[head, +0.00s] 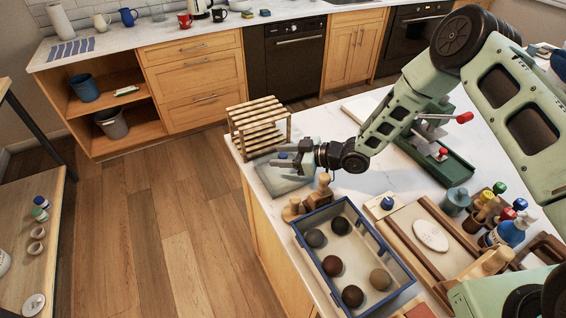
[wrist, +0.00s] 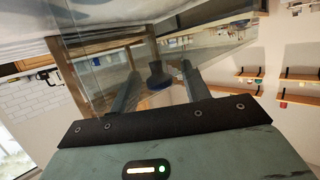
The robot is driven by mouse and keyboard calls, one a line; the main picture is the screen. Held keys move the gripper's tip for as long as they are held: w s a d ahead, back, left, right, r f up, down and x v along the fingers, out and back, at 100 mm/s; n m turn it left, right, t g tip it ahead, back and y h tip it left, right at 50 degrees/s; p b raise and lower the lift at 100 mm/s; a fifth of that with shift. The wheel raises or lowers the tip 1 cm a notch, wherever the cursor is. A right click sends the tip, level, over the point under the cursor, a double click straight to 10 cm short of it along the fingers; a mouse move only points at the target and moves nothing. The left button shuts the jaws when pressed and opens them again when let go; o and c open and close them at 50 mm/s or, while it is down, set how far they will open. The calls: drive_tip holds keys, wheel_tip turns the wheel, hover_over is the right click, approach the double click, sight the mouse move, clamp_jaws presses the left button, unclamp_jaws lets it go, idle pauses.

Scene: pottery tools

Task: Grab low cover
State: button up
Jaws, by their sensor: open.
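The low cover (head: 287,182) looks like a clear, flat-topped box with a dark blue knob, standing at the counter's left end. My gripper (head: 279,160) is just above it, reaching in from the right. In the wrist view, the knob (wrist: 157,76) shows between the two spread fingers of my gripper (wrist: 160,88), and the clear panes of the cover (wrist: 100,60) spread around them. The jaws are open. I cannot tell whether a finger touches the knob. My gripper hides part of the cover's top in the head view.
A wooden slatted rack (head: 258,125) stands close behind the cover. Wooden tools (head: 293,210) and a blue-rimmed tray (head: 318,272) with several clay balls are in front. A green press-like tool (head: 440,150) and several bottles (head: 508,232) are to the right. The counter's left edge is near.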

clamp_jaws()
drive_tip(key=shift+r, duration=0.1)
